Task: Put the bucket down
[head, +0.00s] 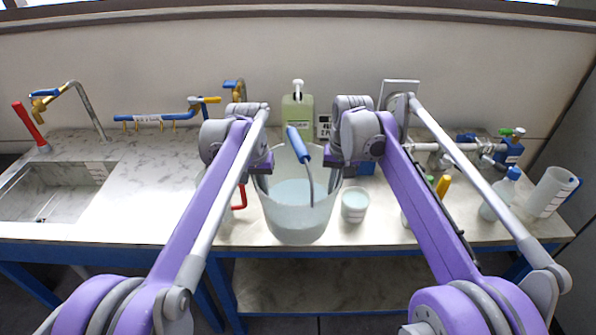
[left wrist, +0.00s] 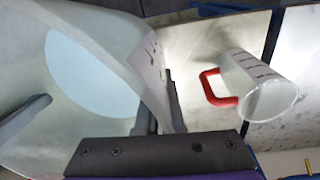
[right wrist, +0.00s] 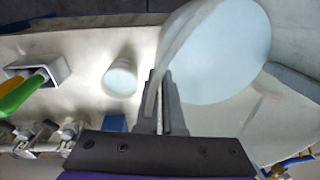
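A translucent white bucket (head: 298,212) with pale liquid inside is between my two grippers in the head view. A handle with a blue grip (head: 298,145) stands up inside its opening. My left gripper (head: 262,163) is shut on the bucket's left rim; the left wrist view shows its fingers on either side of the bucket wall (left wrist: 150,75). My right gripper (head: 334,160) is shut on the right rim, and the right wrist view shows the wall (right wrist: 165,65) between its fingers. The bucket's base is near the counter's front edge; I cannot tell whether it touches the counter.
A small white cup (head: 354,206) stands close to the bucket's right. A measuring jug with a red handle (left wrist: 255,85) stands to its left. A soap bottle (head: 297,112) is behind. The sink (head: 50,192) is far left. Bare counter (head: 120,200) lies left of the jug.

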